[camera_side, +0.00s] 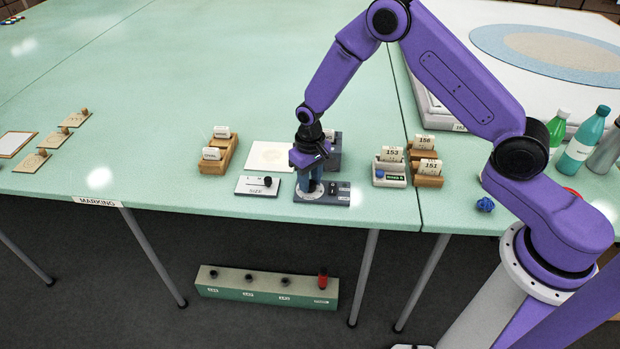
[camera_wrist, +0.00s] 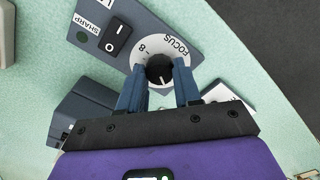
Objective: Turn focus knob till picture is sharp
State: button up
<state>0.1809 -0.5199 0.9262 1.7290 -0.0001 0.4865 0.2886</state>
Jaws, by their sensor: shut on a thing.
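The focus knob (camera_wrist: 159,69) is black with a white pointer line and sits on a white round dial (camera_wrist: 145,50) marked FOCUS, on a blue-grey control box (camera_side: 338,198). My gripper (camera_wrist: 160,92) has its blue fingers on either side of the knob and is shut on it. In the side view my gripper (camera_side: 312,182) points down over the box and hides the knob.
A black rocker switch (camera_wrist: 118,38) is close to the dial. A white SIZE panel (camera_side: 250,186) with a black knob stands left of the box. Wooden card holders stand left (camera_side: 219,158) and right (camera_side: 427,178). A blue crumpled ball (camera_side: 485,204) lies farther right.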

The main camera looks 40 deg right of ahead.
jog(key=o, duration=1)
jog(key=shift+o, duration=0.2)
notch_tip(320, 180, up, 18)
jog(key=shift+f, duration=0.25)
jog(key=s+a+r+n, duration=0.1)
jog(key=s+r+n, duration=0.15)
jog(key=s, duration=0.65)
jog(key=s+r+n, duration=0.2)
jog(key=s+n, duration=0.2)
jog(key=s, duration=0.5)
jog(key=s+d+n, duration=0.2)
jog(key=s+d, duration=0.1)
jog(key=s, duration=0.5)
jog(key=s+d+n, duration=0.3)
jog(key=s, duration=0.5)
jog(key=shift+s+d, duration=0.2)
jog(key=shift+d, duration=0.05)
